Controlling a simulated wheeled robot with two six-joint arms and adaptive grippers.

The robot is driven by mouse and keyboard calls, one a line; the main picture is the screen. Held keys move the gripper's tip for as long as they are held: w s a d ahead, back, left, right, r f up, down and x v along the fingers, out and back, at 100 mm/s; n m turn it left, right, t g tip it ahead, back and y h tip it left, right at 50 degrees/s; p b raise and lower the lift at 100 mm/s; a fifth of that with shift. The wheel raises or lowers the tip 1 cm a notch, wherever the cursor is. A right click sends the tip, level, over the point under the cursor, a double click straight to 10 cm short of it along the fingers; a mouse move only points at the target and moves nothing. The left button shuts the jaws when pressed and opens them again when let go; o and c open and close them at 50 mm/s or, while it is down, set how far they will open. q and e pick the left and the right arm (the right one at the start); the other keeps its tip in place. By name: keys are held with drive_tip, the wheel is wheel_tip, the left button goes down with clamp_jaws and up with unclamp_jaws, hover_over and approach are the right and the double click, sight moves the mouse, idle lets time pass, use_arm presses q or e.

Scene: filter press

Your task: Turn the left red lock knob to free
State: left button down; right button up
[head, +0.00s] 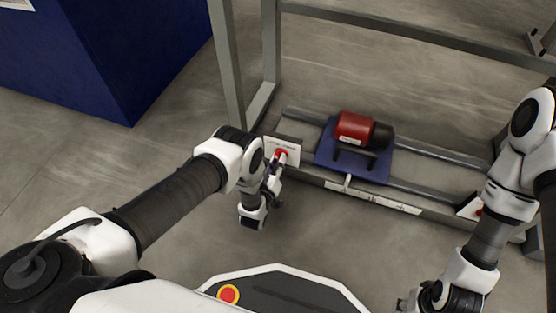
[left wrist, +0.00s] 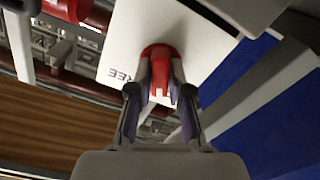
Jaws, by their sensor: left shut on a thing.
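The left red lock knob (head: 281,153) sits on a white plate (head: 291,144) at the left end of the press frame's lower rail. In the left wrist view the knob (left wrist: 158,60) is between the two fingers of my left gripper (left wrist: 160,92), which is shut on it. The word FREE shows on the white plate (left wrist: 190,30) beside the knob. The knob's pointing direction is hard to tell. In the head view my left gripper (head: 276,168) reaches the knob from the front. My right gripper (head: 408,303) is at the bottom edge, mostly cut off.
A second white plate (head: 468,208) with some red is partly hidden behind my right arm. Grey posts stand behind the left knob. A blue cabinet (head: 105,55) stands at upper left.

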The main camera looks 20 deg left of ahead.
use_arm(q)
drive_tip(key=m, duration=0.6)
drive_tip(key=m+p, duration=0.1)
drive_tip(key=m, duration=0.4)
drive_tip(key=shift+w+r+m, duration=0.2)
drive_tip(key=shift+m, duration=0.2)
idle(0.3)
drive_tip(key=c, duration=1.1)
unclamp_jaws()
drive_tip(key=shift+s+f, duration=0.1)
